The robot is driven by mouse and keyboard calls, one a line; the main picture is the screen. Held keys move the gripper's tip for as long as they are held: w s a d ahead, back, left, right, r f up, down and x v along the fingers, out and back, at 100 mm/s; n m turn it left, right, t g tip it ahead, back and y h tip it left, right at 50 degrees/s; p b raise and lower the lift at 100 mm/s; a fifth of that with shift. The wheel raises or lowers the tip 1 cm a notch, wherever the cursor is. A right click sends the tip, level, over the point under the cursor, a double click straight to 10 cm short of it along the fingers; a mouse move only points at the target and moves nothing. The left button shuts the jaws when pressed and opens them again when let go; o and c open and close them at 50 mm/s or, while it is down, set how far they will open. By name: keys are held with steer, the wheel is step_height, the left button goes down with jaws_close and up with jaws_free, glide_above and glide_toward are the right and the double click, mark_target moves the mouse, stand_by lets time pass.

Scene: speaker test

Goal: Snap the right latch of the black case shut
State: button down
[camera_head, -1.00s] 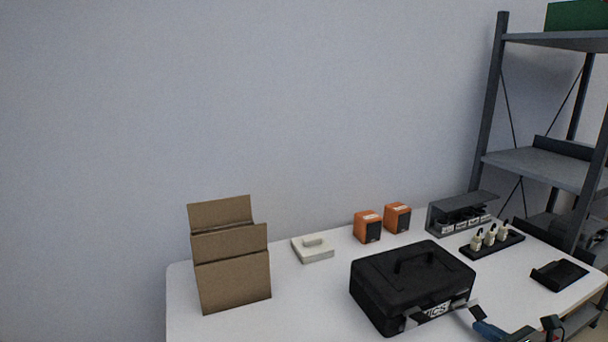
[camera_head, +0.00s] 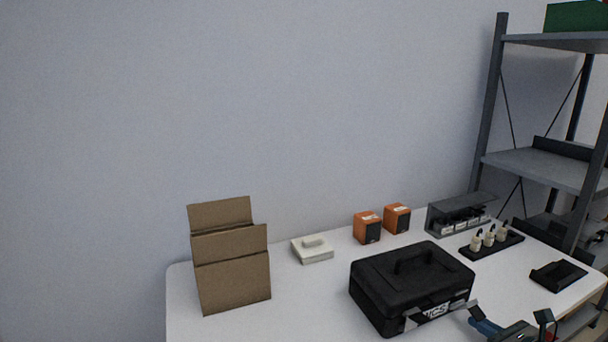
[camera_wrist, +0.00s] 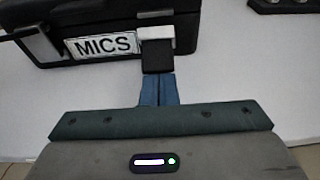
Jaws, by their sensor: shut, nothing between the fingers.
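The black case (camera_head: 405,275) lies closed on the white table, its handle on top and a MICS label on its front. In the wrist view, the case front (camera_wrist: 100,12) fills the upper left. The right latch (camera_wrist: 156,33), with pale metal parts, is right of the label. My gripper (camera_wrist: 158,76) is shut and empty, its blue fingers pointing at this latch from the front. The tips are at or just before it; contact and the latch's exact angle are unclear. The left latch (camera_wrist: 36,42) juts out from the front. My gripper (camera_head: 476,312) is at the case's front right corner.
A cardboard holder (camera_head: 232,270), a pale block (camera_head: 313,250) and two orange speakers (camera_head: 367,228) stand behind and left. A grey rack (camera_head: 460,215), a strip with several white items (camera_head: 492,243) and a black tray (camera_head: 558,276) are right. Shelving (camera_head: 545,165) rises beyond.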

steer(key=s+d+p, duration=0.1)
steer(key=s+d, duration=0.1)
steer(key=s, duration=0.4)
steer(key=shift+s+d, duration=0.2)
steer(key=shift+d, duration=0.05)
stand_by(0.4)
steer(key=a+r+n+g+y+p, duration=0.1)
steer(key=a+r+n, duration=0.1)
steer(key=a, duration=0.2)
steer(key=a+r+n+g+y+p, duration=0.1)
steer(key=a+r+n+g+p, duration=0.1)
steer(key=a+n, duration=0.1)
steer(key=a+r+n+g+y+p, duration=0.1)
steer(key=a+r+n+g, duration=0.1)
steer(key=a, duration=0.3)
steer(key=shift+w+a+r+n+p, duration=0.2)
steer(key=shift+w+r+n+p, duration=0.1)
steer(key=shift+n+p, duration=0.1)
steer(key=s+a+r+n+g+p, duration=0.4)
steer(key=a+r+n+g, duration=0.15)
steer(key=a+n, duration=0.3)
steer(key=s+a+r+n+h+p, duration=0.3)
steer(key=s+r+n+h+p, duration=0.1)
steer(key=r+n, duration=0.2)
steer(key=s+a+r+n+h+p, duration=0.3)
steer(key=s+r+n+h+p, duration=0.1)
steer(key=r+n, duration=0.3)
steer(key=shift+n+g+p, duration=0.35)
steer(key=shift+n+g, duration=0.1)
steer(key=shift+n, duration=0.7)
